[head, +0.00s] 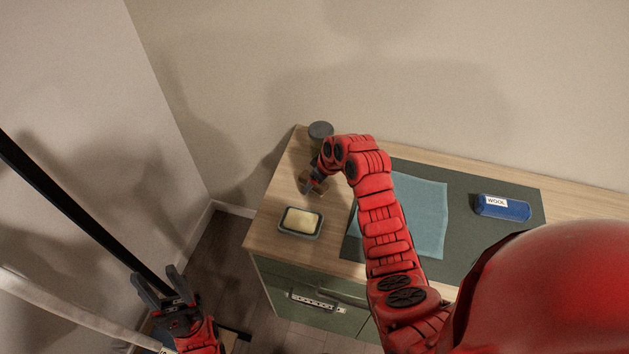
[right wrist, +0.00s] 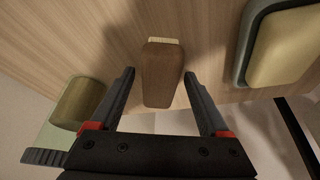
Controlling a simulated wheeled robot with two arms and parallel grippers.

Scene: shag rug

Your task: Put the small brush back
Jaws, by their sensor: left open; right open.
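The small brush (right wrist: 163,75), a brown block with a pale bristle edge at its far end, lies on the wooden tabletop in the right wrist view. My right gripper (head: 311,186) is over the left end of the table. Its open fingers point at the brush, with one on each side and gaps between; I cannot tell how far above it they are. In the head view the gripper and arm largely hide the brush. My left gripper (head: 165,286) is open and empty, low at the left, away from the table.
A dish (head: 300,222) with a pale yellow bar stands near the table's front left. A grey round container (head: 320,130) stands at the back left corner. A dark mat (head: 465,228) carries a light blue cloth (head: 430,215) and a blue roll labelled WOOL (head: 503,208).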

